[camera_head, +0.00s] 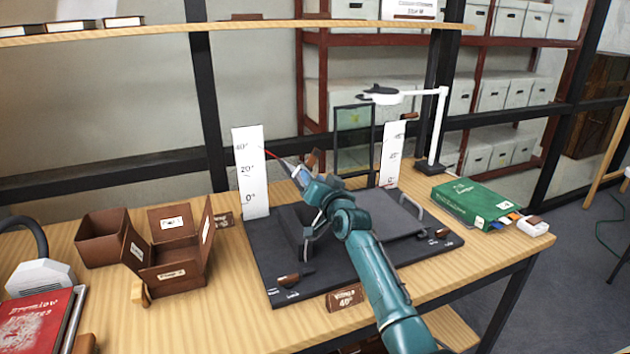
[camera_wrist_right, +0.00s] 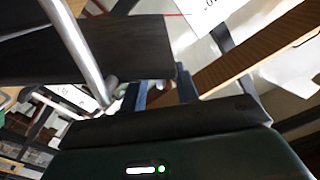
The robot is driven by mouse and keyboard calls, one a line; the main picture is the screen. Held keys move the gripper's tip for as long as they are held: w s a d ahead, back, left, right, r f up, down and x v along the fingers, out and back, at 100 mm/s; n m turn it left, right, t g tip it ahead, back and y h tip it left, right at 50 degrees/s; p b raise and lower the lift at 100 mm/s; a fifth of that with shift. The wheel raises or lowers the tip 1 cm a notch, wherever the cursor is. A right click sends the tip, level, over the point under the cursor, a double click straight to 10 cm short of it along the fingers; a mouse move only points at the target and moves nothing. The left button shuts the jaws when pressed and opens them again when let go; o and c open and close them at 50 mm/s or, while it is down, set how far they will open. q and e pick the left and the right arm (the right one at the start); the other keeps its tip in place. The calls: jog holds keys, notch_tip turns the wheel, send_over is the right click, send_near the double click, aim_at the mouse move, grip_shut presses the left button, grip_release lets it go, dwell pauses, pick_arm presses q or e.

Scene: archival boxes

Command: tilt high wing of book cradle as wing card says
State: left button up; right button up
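The book cradle has a dark base (camera_head: 300,278) on the table. Its right wing (camera_head: 392,222) lies nearly flat with a metal handle (camera_head: 413,206). A dark panel (camera_head: 297,222), apparently the left wing, stands steeply, mostly hidden behind my right arm. A red pointer (camera_head: 273,154) lies between 20° and 40° on the left scale (camera_head: 250,172). The wing card (camera_head: 345,298) reads 40°. My right gripper (camera_head: 301,176) is at the raised side. In the wrist view its fingers (camera_wrist_right: 163,92) are apart, close to a dark panel (camera_wrist_right: 110,48) and metal bar (camera_wrist_right: 78,48). My left gripper is out of view.
Brown boxes (camera_head: 165,275) stand to the left, near a red book (camera_head: 38,325). A second scale (camera_head: 393,155) and a white lamp (camera_head: 438,130) rise behind the cradle. A green box (camera_head: 475,202) lies right.

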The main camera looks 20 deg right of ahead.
jog(key=shift+s+a+f, duration=0.1)
jog(key=shift+s, duration=0.4)
jog(key=s, duration=1.2)
jog(key=shift+d, duration=0.3)
jog(key=s+a+f+n+g+y, duration=0.1)
jog(key=s+a+f+n+g, duration=0.15)
jog(key=s+f, duration=0.45)
jog(key=s+a+f+n+g, duration=0.1)
jog(key=s+a+f+n, duration=0.15)
jog(key=s+f, duration=0.45)
jog(key=s+a+f+n+g+y, duration=0.1)
jog(key=s+a+f+g, duration=0.1)
jog(key=s+f, duration=0.3)
jog(key=s+a+f+n+g, duration=0.2)
jog(key=s+a+f, duration=0.2)
jog(key=s, duration=0.7)
notch_tip(320, 180, down, 3)
jog(key=shift+a+r+y+p, duration=0.2)
jog(key=shift+a+y+p, duration=0.15)
jog(key=shift+a+y, duration=0.05)
